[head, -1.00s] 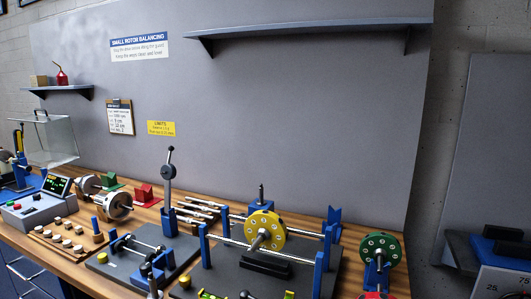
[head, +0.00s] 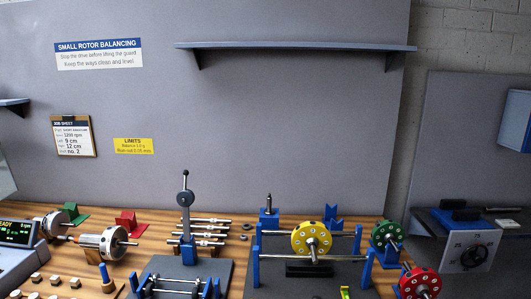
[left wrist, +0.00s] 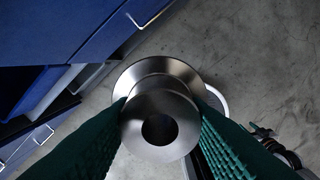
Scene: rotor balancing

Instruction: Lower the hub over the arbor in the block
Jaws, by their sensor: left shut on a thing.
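A polished metal hub (left wrist: 160,101), with a wide flange and a dark round bore, fills the middle of the left wrist view. My left gripper (left wrist: 163,106) is shut on it, one green ribbed finger on each side. Behind the hub is the floor, so it is held clear of the bench top. In the head view, a blue block (head: 269,221) with a short upright dark arbor (head: 268,202) stands at the back of the bench, apart from the hub. Neither gripper shows in the head view, and my right gripper is not seen.
A stand with a yellow wheel (head: 311,240) is in front of the block, a green wheel (head: 387,236) to its right. A lever post (head: 186,210) and several metal shafts (head: 212,227) lie left. Blue drawers (left wrist: 70,35) border the floor in the wrist view.

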